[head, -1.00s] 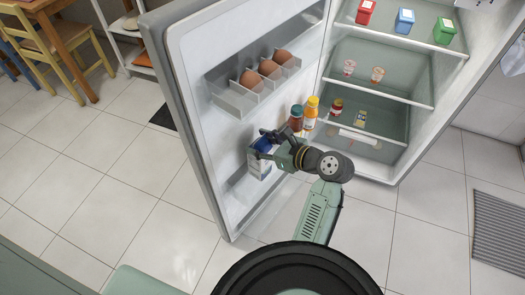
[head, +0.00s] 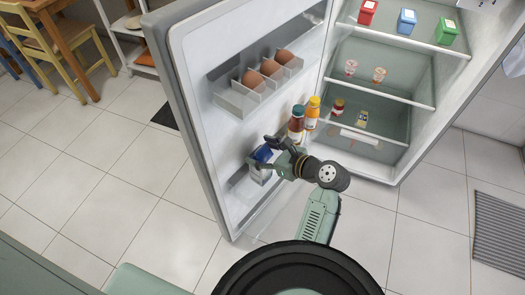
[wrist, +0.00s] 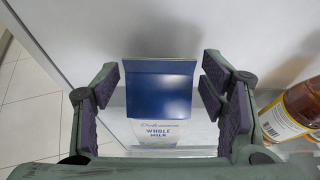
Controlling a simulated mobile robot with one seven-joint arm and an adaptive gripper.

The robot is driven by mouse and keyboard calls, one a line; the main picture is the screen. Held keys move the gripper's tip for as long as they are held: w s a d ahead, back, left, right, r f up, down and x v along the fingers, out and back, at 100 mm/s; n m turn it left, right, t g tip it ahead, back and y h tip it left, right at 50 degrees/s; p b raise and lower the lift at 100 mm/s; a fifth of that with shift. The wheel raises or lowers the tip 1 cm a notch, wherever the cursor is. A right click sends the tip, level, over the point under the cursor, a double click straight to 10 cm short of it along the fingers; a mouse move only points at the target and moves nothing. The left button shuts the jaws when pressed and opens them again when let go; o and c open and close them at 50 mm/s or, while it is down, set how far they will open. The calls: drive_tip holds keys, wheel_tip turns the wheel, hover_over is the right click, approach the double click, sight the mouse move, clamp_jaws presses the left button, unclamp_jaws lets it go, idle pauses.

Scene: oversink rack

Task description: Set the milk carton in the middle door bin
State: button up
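The milk carton (head: 259,175) is white with a blue top and stands upright in the clear door bin (head: 239,186) below the egg rack, in the same row as the bottles. In the wrist view the carton (wrist: 160,95) faces me with its "whole milk" label partly visible. My gripper (head: 272,155) is at the carton's near side. In the wrist view my gripper (wrist: 160,78) is open, with one finger on each side of the carton and a gap showing on both sides. The carton's base is hidden.
A dark bottle with a blue cap (head: 296,124) and an orange-yellow bottle (head: 312,113) stand right of the carton; one bottle (wrist: 292,108) is close to my right finger. An egg rack (head: 236,101) is above. Fridge shelves (head: 385,90) lie right.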

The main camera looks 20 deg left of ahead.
drive_tip(key=shift+d+r, duration=0.1)
drive_tip(key=shift+r, duration=0.05)
drive_tip(key=v, duration=1.2)
drive_tip(key=shift+b, duration=0.4)
